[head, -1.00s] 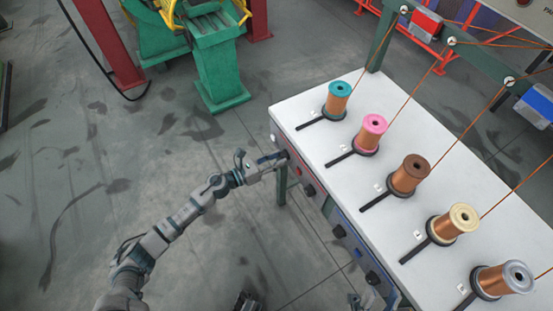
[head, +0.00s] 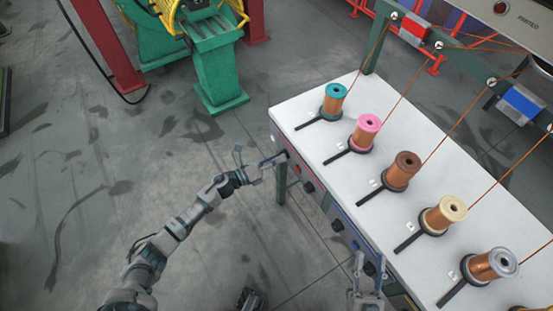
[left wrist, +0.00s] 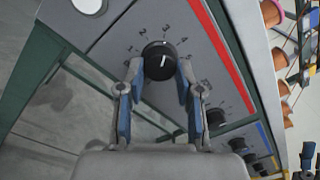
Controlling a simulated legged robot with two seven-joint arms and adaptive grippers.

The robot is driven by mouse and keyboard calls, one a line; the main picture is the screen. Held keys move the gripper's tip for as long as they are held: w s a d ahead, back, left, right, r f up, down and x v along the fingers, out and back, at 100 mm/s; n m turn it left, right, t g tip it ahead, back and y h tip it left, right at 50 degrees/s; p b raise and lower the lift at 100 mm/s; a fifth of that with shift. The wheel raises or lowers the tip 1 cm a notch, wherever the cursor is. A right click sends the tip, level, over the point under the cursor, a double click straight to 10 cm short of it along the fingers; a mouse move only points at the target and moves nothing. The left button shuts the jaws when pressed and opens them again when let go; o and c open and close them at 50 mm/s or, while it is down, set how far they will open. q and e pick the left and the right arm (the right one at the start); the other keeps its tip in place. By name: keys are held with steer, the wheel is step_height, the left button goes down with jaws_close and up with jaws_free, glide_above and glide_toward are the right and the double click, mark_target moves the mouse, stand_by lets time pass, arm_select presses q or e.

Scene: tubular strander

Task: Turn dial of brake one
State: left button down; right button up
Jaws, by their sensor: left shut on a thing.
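A round black dial (left wrist: 159,62) with a white pointer line sits on the grey front panel, inside a ring of printed numbers, in the left wrist view. My left gripper (left wrist: 160,76) has one finger on each side of the dial and is shut on it. In the head view my left gripper (head: 283,157) meets the panel at the bench's far left corner and hides this dial.
Several more dials (head: 338,225) line the panel. The white bench top (head: 330,165) carries several wire spools, such as a teal one (head: 333,101) and a pink one (head: 364,133). A green machine stand (head: 220,75) is at the back. The grey floor (head: 110,190) at left is clear.

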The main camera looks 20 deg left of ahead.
arm_select(q)
steer(key=shift+w+a+n, duration=0.1)
steer(key=shift+a+n, duration=0.1)
steer(key=shift+n, duration=0.2)
arm_select(e)
steer(key=shift+w+f, duration=0.2)
steer(key=shift+f, duration=0.05)
arm_select(q)
steer(key=c, duration=1)
jaws_free()
steer(key=shift+o, duration=1.2)
steer(key=shift+f, duration=0.1)
arm_select(e)
steer(key=shift+w+a, duration=0.1)
steer(key=shift+a, duration=0.05)
arm_select(q)
steer(key=v, duration=1.2)
